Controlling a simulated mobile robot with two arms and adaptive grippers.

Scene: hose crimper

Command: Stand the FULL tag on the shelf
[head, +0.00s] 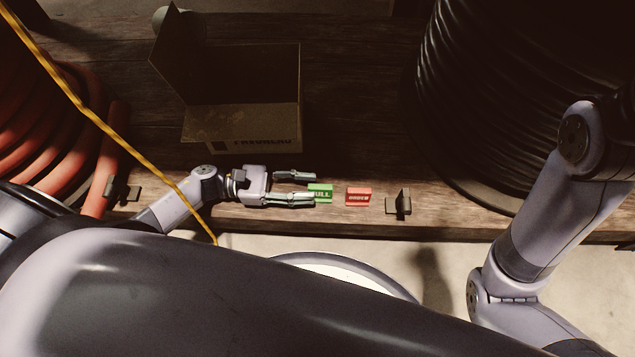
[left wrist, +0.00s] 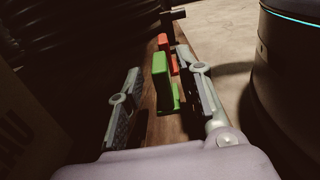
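The green FULL tag (head: 322,192) is on the wooden shelf (head: 250,217) near its front edge. Part of its lettering shows in the head view; the first letter is hidden by a finger. In the left wrist view the green tag (left wrist: 161,80) shows a tall plate with a lower flange on the right, seemingly upright. My left gripper (head: 313,188) is open, its fingers pointing right, with the tag at the fingertips. In the left wrist view the tag lies between the spread fingers (left wrist: 163,88); I see no clear contact. My right gripper is out of view.
A red tag (head: 358,197) stands just right of the green one, then a dark bracket (head: 402,203). An open cardboard box (head: 245,120) is behind. An orange hose coil (head: 55,120) is left; a large black coil (head: 490,100) is right. A yellow cord (head: 110,130) crosses the left side.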

